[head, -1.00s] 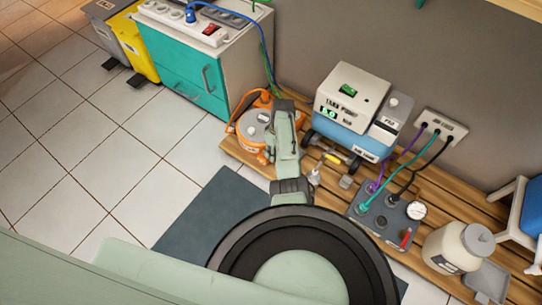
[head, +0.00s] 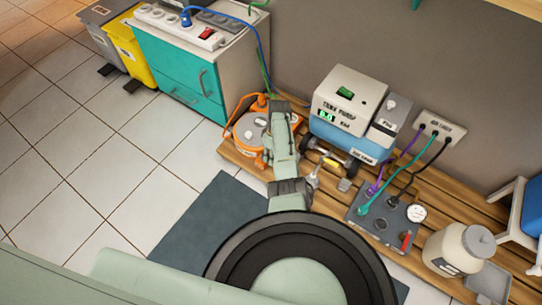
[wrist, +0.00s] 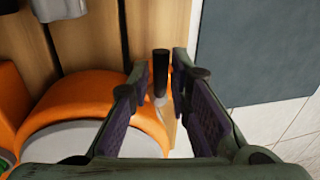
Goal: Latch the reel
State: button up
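The orange reel (head: 247,128) with a grey round top stands at the left end of the wooden pallet, partly behind my arm in the head view. In the wrist view its orange body (wrist: 62,112) fills the left side. A short upright lever with a black grip (wrist: 161,72) stands beside the reel's rim. My gripper (wrist: 160,66) is open, with one finger on each side of the lever. Gaps show between the lever and both fingers. My arm hides the gripper in the head view.
The blue and white pump (head: 345,110) stands close to the right of my arm. A grey panel with hoses (head: 385,220) and a cream jar (head: 452,250) are further right. A teal cabinet (head: 180,65) stands behind left. The tiled floor at left is clear.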

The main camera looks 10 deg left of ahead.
jog(key=shift+o, duration=1.4)
jog(key=shift+r, duration=0.1)
notch_tip(320, 180, up, 12)
jog(key=w, duration=0.2)
jog(key=shift+d+f, duration=0.2)
jog(key=shift+d, duration=0.2)
jog(key=shift+w, duration=0.1)
